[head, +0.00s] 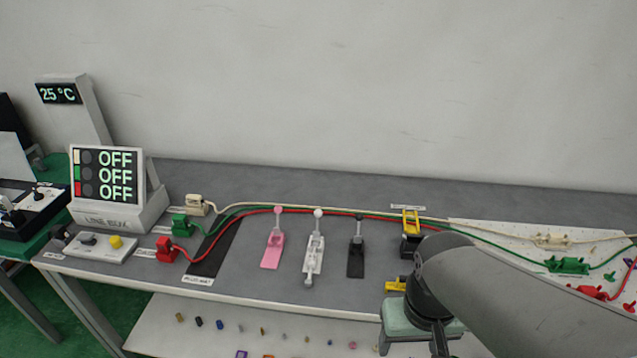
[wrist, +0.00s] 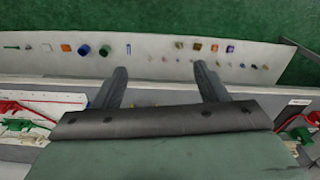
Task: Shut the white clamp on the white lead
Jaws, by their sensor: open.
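The white clamp (head: 314,258) stands on the grey bench, between a pink clamp (head: 273,248) and a black clamp (head: 356,258). Its white ball knob sticks up at its far end, by the leads. The white lead (head: 340,213) runs from a white plug (head: 197,204) along the back of the clamps to the right. Whether the clamp touches the lead is too small to tell. My gripper (wrist: 160,68) is open and empty in the wrist view, above a lower shelf. In the head view it is right of the white clamp and nearer, its fingers mostly hidden.
Green (head: 181,225) and red (head: 167,249) plugs have leads beside the white one. A display (head: 103,172) reads OFF three times. A black-and-yellow fixture (head: 411,235) stands right of the clamps. The lower shelf (head: 190,340) holds several small parts. A white board (head: 500,232) lies right.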

